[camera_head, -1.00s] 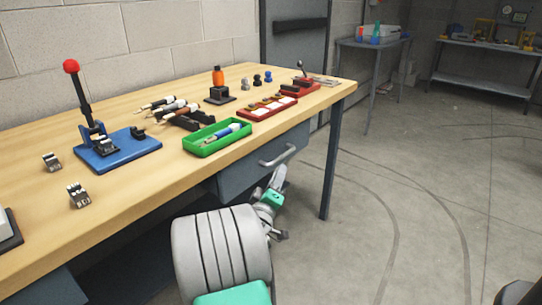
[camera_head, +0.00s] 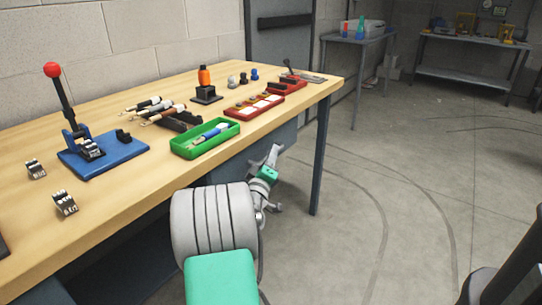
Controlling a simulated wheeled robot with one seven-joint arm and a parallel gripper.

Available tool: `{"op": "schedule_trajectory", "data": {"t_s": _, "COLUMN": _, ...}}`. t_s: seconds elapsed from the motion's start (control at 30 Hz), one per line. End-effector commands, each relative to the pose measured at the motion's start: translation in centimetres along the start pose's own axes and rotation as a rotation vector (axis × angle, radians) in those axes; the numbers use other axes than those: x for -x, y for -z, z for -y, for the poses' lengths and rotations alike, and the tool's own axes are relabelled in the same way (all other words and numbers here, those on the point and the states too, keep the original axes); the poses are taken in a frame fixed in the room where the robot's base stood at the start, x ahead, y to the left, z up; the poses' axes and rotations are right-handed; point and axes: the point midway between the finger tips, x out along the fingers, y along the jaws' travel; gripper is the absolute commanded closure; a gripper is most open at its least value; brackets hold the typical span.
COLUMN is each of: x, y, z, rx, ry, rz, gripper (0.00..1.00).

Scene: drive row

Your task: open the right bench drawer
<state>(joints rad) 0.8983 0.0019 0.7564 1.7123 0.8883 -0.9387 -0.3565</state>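My gripper (camera_head: 272,154) is grey with a teal patch, at the drawer front just under the bench edge. Its fingers are small and partly merged with the handle area, so I cannot tell whether they are around the handle, touching it, or open or shut.
The bench top (camera_head: 110,205) holds a green tray (camera_head: 205,148), a blue-based lever press (camera_head: 105,155), red trays and several small tools. The bench leg (camera_head: 320,160) stands right of my gripper. Open concrete floor (camera_head: 400,200) lies to the right. A dark chair-like object (camera_head: 510,270) is at the lower right.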

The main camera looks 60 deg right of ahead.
Motion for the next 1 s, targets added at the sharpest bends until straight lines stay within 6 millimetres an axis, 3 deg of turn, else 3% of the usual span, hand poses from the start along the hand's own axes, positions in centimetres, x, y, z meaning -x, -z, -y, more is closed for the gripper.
{"op": "schedule_trajectory", "data": {"t_s": 0.23, "x": 0.04, "y": 0.06, "z": 0.03, "rx": 0.000, "ry": 0.001, "rz": -0.001, "gripper": 1.00}}
{"op": "schedule_trajectory", "data": {"t_s": 1.0, "x": 0.09, "y": 0.11, "z": 0.09, "rx": -0.001, "ry": 0.002, "rz": -0.002, "gripper": 1.00}}
